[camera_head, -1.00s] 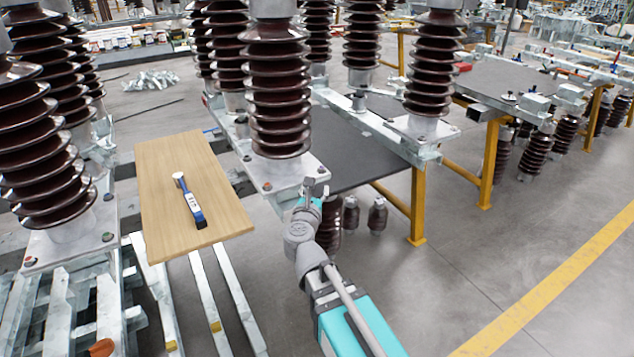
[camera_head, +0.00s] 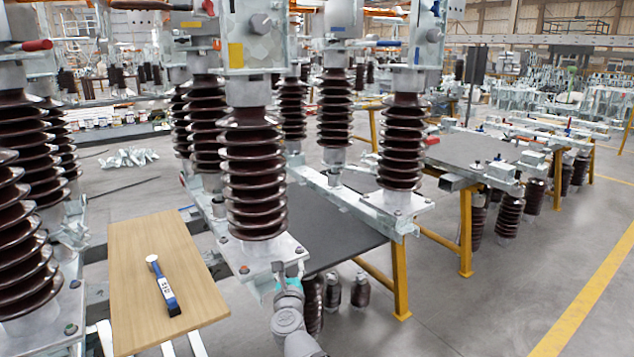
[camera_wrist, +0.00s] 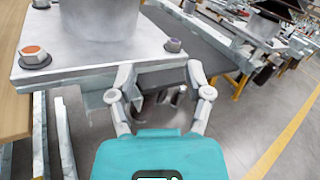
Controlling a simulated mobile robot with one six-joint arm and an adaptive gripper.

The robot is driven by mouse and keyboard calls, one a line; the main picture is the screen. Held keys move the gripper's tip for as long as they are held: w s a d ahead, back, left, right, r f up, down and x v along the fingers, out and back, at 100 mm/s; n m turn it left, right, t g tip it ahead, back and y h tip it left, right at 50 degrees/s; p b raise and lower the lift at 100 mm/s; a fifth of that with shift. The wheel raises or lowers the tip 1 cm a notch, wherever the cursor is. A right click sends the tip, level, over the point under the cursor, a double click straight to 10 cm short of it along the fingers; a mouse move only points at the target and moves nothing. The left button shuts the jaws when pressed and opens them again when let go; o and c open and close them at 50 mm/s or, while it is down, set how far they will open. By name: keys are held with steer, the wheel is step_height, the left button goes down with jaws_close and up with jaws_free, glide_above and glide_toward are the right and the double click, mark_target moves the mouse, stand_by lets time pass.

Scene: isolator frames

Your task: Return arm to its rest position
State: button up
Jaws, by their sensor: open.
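My gripper (camera_head: 290,268) is at the bottom middle of the head view, in front of the near corner of a metal base plate under a brown ribbed insulator (camera_head: 254,175). In the wrist view my gripper (camera_wrist: 160,72) shows two grey fingers spread apart with nothing between them. Its fingertips appear close to the edge of the metal plate (camera_wrist: 85,62); I cannot tell whether they touch it. Part of my grey arm shows at the bottom of the head view.
A wooden board (camera_head: 205,290) at the left bears a blue and white tool (camera_head: 163,284). Several brown insulators stand around. Yellow-legged tables (camera_head: 466,230) are at the right. Open grey floor (camera_head: 480,310) lies at the right, with a yellow line (camera_head: 590,300).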

steer(key=s+d+f+n+g+y, duration=0.2)
steer(key=d+f+n+g, duration=0.35)
steer(key=n, duration=0.75)
steer(key=s+d+f+n+g+y, duration=0.25)
steer(key=f+n+g, duration=0.45)
steer(key=n, duration=0.6)
steer(key=s+d+f+n+g+h, duration=0.3)
steer(key=s+d+f, duration=0.15)
steer(key=d, duration=0.35)
steer(key=s+d+f+n+g+h, duration=0.3)
steer(key=s+d, duration=0.3)
steer(key=d, duration=0.3)
step_height(320, 180, up, 23)
steer(key=p, duration=2.2)
steer(key=shift+a+p, duration=0.15)
steer(key=shift+p, duration=0.25)
steer(key=shift+f, duration=0.1)
